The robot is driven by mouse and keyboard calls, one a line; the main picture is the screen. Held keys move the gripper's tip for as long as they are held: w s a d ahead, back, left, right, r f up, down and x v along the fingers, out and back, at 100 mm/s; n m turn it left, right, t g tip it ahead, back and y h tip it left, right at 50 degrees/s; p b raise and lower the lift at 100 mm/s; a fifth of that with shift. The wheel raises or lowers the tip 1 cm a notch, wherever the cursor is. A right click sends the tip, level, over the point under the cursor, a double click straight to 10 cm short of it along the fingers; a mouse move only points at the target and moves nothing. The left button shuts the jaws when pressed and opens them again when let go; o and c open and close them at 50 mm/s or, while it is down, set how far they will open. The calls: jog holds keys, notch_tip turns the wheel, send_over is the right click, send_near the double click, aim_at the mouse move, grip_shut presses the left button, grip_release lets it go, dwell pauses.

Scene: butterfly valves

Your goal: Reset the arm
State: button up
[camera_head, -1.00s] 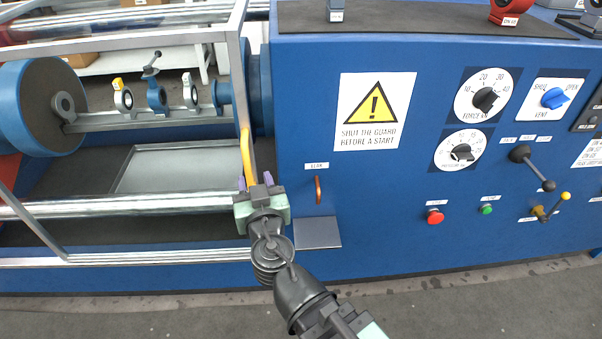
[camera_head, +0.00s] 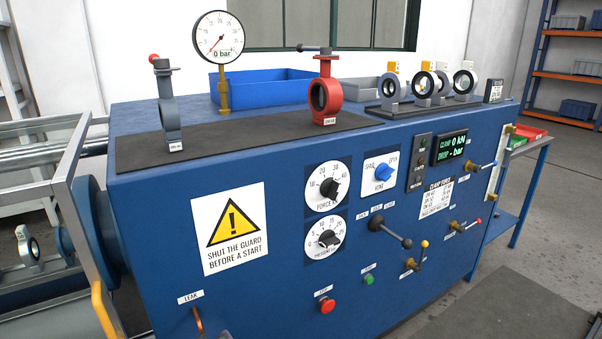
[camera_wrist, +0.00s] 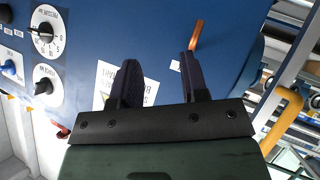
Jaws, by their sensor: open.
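My gripper (camera_wrist: 160,80) shows in the wrist view with its two dark fingers apart and nothing between them. It faces the blue front panel of the machine (camera_head: 150,270). The copper-coloured leak lever (camera_wrist: 196,34) lies just beyond the right fingertip in that view; I cannot tell the gap. The lever also shows at the bottom of the head view (camera_head: 198,320). The yellow guard handle (camera_wrist: 284,120) is to the right of the fingers, apart from them.
The guard frame (camera_head: 75,190) stands at the left of the panel. Knobs, a red button (camera_head: 327,305) and levers (camera_head: 390,232) stick out of the panel. A grey valve (camera_head: 168,105), a red valve (camera_head: 325,95) and a gauge (camera_head: 218,40) stand on top.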

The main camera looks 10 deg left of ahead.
jog(key=w+d+f+m+g+h, duration=0.1)
jog(key=w+d+f+m+g, duration=0.2)
jog(key=d, duration=1)
jog(key=w+d+f+m+g+h, duration=0.1)
jog(key=w+d+f+m+g, duration=0.3)
jog(key=d, duration=0.9)
jog(key=d+f+m+g+h, duration=0.1)
jog(key=d+g, duration=0.3)
jog(key=d, duration=0.8)
notch_tip(320, 180, up, 25)
jog(key=d+p, duration=0.1)
jog(key=p, duration=2.4)
jog(key=shift+w+d+m, duration=0.15)
jog(key=shift+d+m, duration=0.05)
jog(key=shift+m, duration=0.1)
